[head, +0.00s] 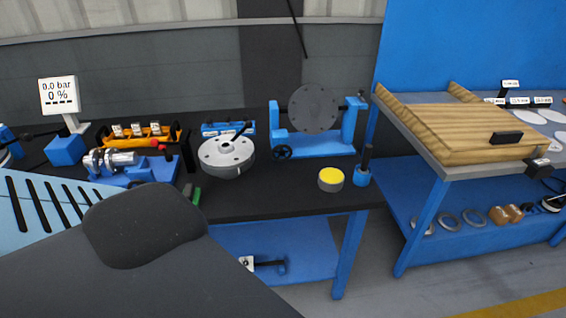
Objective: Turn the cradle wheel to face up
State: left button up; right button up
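A blue cradle (318,146) stands at the back right of the black workbench. A round grey plate (314,109) is held upright between its two side posts, its flat face toward me. A small black handwheel (282,152) sits at the cradle's lower left front. A dark knob shows on top of the right post. No gripper shows in the head view, and nothing visible touches the cradle or the handwheel. A large dark grey part of my own body covers the lower left.
A round flanged metal part (226,153) lies left of the cradle. A yellow-topped cylinder (331,179) and a blue-based post (363,171) stand in front right. A pump-like assembly (115,162) and orange rack (138,139) fill the left.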

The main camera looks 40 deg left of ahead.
aim_at(281, 153)
jog(key=u, duration=0.75)
jog(key=i+l+u, duration=0.1)
jog(key=u, duration=0.25)
jog(key=i+l+u, duration=0.1)
jog(key=l+u, duration=0.4)
jog(key=u, duration=0.2)
jog(key=i+l+u, duration=0.2)
jog(key=l, duration=0.25)
jog(key=l+u, duration=0.2)
jog(key=l, duration=0.25)
jog(key=l+u, duration=0.1)
jog(key=l, duration=0.8)
